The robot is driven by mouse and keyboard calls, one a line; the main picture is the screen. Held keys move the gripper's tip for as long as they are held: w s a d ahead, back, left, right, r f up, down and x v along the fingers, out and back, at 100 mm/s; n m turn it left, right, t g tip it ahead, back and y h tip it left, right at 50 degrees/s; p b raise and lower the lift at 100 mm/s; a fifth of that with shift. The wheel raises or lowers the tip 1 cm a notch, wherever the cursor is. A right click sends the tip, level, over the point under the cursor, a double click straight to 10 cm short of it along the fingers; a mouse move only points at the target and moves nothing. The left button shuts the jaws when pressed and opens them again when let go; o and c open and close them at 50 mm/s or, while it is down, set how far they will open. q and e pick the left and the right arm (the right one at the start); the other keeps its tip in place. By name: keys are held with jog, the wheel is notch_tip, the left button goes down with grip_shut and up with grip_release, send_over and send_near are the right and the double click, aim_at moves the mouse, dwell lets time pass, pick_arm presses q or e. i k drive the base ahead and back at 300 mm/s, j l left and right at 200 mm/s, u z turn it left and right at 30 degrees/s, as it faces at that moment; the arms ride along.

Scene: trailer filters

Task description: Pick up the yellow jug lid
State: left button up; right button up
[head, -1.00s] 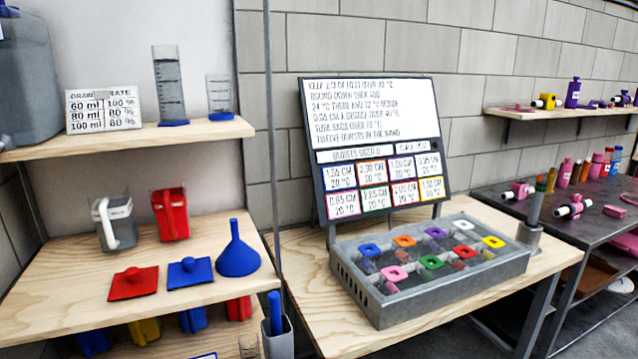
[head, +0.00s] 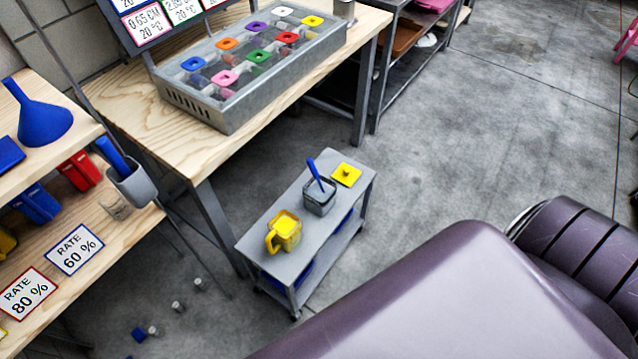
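The yellow jug lid (head: 346,175) is a flat yellow square with a small knob. It lies on the far right end of the top of a small grey cart (head: 267,258). A yellow jug (head: 283,231) with its handle to the left stands on the near left end of the cart top; its top looks yellow. A grey container (head: 320,197) with a blue tool (head: 316,174) leaning in it stands between jug and lid. Neither gripper shows in the head view.
A wooden table (head: 140,82) with a metal tray (head: 222,107) of coloured square-topped pieces stands behind the cart. Shelves (head: 75,160) with a blue funnel (head: 37,115) are at left. Small pieces (head: 140,334) lie on the floor. Open floor (head: 440,150) extends to the right of the cart.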

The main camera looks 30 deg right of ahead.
aim_at(347, 174)
jog(key=z, duration=1.25)
